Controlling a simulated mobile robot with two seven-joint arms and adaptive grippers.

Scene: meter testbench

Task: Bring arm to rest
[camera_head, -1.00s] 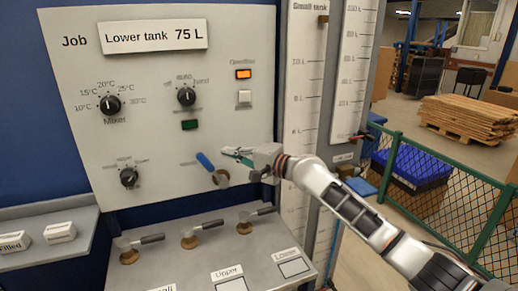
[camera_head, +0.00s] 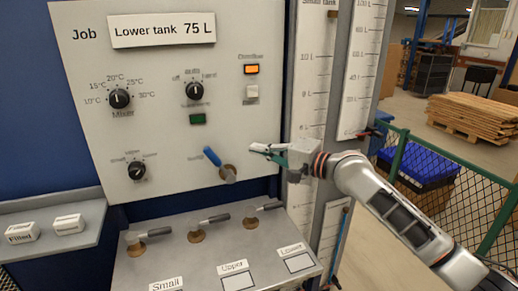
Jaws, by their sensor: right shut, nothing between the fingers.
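My right arm comes in from the lower right across the front of the panel's right edge. My right gripper (camera_head: 266,151) is shut and empty, its fingers pointing left. It is right of the blue-handled lever (camera_head: 212,157) on the grey control panel (camera_head: 165,130), and a gap shows between them in the picture. My left gripper is not in view.
Below the panel is a ledge with three valve handles (camera_head: 215,219) and labels. Tall white tank scales (camera_head: 310,80) stand behind my right gripper. A green mesh fence (camera_head: 470,190), blue bin (camera_head: 420,165) and wood pallet (camera_head: 475,115) are at right.

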